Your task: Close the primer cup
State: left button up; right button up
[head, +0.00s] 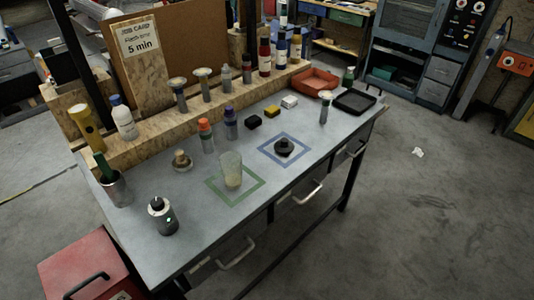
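A translucent cup (231,171), which looks like the primer cup, stands upright inside the green square outline (213,196) on the grey workbench. It has pale contents low inside, and no lid shows on it. A black round piece with a knob (284,147), which looks like a lid, lies inside the blue square outline (305,147), to the right of the cup and apart from it. Neither of my grippers is in the head view.
The workbench (215,228) holds a dark canister (161,216) at front left, a tool holder cup (115,187), spray bottles (206,136), small blocks (272,111), an orange tray (314,82) and a black tray (354,102). Bottles line the wooden back ledge. The bench's front right is clear.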

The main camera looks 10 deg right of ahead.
aim_at(230, 162)
jog(key=u, duration=0.4)
jog(key=l+u, duration=0.15)
jog(key=u, duration=0.2)
jog(key=l+u, duration=0.1)
jog(key=u, duration=0.3)
jog(key=l+u, duration=0.2)
jog(key=l, duration=0.2)
jog(key=l+u, duration=0.15)
jog(key=l, duration=0.25)
jog(key=k+l+u, duration=0.2)
jog(key=l, duration=0.15)
jog(key=l+u, duration=0.2)
jog(key=l, duration=0.2)
jog(key=k+l+u, duration=0.2)
jog(key=l, duration=0.15)
jog(key=k+l+u, duration=0.15)
jog(key=l, duration=0.25)
jog(key=k+l, duration=0.15)
jog(key=l, duration=0.2)
jog(key=k+l, duration=0.1)
jog(key=l, duration=0.2)
jog(key=k+l, duration=0.15)
jog(key=l, duration=0.2)
jog(key=k+l, duration=0.15)
jog(key=l, duration=0.15)
